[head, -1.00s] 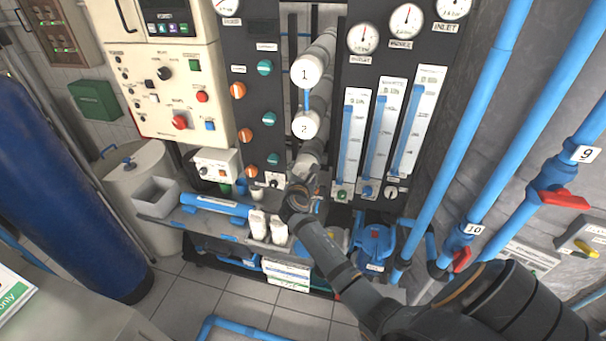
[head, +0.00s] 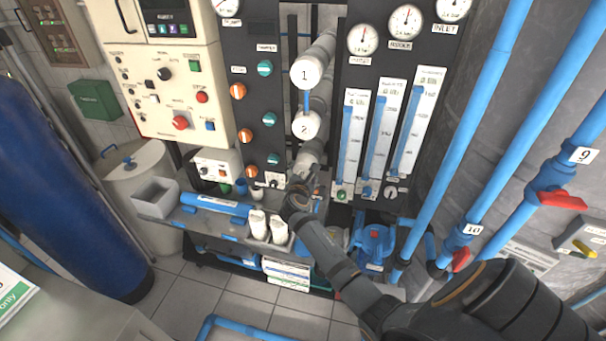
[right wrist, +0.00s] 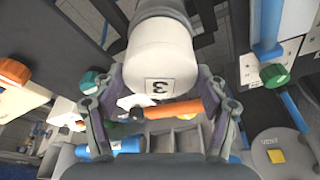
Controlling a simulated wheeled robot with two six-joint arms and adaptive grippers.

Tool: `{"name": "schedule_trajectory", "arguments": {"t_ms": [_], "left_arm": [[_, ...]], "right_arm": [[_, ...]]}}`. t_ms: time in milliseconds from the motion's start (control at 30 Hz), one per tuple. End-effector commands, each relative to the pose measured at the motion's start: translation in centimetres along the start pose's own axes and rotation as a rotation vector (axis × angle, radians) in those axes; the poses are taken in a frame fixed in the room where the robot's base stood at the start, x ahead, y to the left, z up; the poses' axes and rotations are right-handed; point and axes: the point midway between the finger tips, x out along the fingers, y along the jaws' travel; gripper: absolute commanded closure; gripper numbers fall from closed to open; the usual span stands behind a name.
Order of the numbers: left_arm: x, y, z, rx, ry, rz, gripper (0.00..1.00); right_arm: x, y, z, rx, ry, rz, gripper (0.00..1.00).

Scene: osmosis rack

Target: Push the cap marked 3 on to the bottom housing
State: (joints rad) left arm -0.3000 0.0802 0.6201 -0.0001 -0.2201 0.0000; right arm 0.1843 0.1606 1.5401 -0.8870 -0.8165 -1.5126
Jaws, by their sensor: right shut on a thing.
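The white cap marked 3 (right wrist: 160,58) fills the upper middle of the right wrist view, its number upside down. My right gripper (right wrist: 160,82) is shut on this cap, with one finger on each side. The grey end of the bottom housing (right wrist: 157,9) lies directly behind the cap, in line with it; I cannot tell if a gap is left. In the head view the bottom housing (head: 309,155) sits below the cap marked 2, and my right gripper (head: 302,184) is at its lower front end, hiding the cap. My left gripper is out of view.
Caps marked 1 (head: 305,74) and 2 (head: 305,126) close the upper housings. Flow meters (head: 378,140) stand to the right. A bench (head: 190,220) below holds a grey bin (head: 155,197), a blue cylinder (head: 215,204) and white bottles (head: 257,222).

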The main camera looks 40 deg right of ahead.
Motion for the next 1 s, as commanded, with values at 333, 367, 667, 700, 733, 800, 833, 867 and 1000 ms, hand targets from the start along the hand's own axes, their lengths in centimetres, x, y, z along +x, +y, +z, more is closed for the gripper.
{"name": "schedule_trajectory", "arguments": {"t_ms": [333,367,667,700,733,800,833,867,1000], "left_arm": [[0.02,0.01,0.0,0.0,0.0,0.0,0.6],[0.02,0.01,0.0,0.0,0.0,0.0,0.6],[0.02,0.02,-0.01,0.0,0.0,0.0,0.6],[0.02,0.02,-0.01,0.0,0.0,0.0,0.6],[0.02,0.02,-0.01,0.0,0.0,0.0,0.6],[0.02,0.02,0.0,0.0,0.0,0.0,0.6],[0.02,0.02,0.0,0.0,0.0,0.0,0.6],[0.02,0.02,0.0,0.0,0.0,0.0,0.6],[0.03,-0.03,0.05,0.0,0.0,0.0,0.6]], "right_arm": [[0.51,0.07,0.2,0.001,-0.001,0.001,0.6],[0.55,0.06,0.21,0.0,-0.001,0.001,0.6],[0.68,0.03,0.22,0.0,0.0,0.001,0.01],[0.68,0.03,0.22,0.0,0.0,0.001,0.01],[0.68,0.03,0.21,0.0,0.0,0.001,0.01],[0.67,0.02,0.21,0.0,0.0,0.001,0.01],[0.67,0.02,0.21,0.0,0.0,0.0,0.01],[0.67,0.02,0.21,0.0,0.0,0.0,0.01],[0.64,-0.01,0.16,0.0,0.001,0.0,0.01]]}}
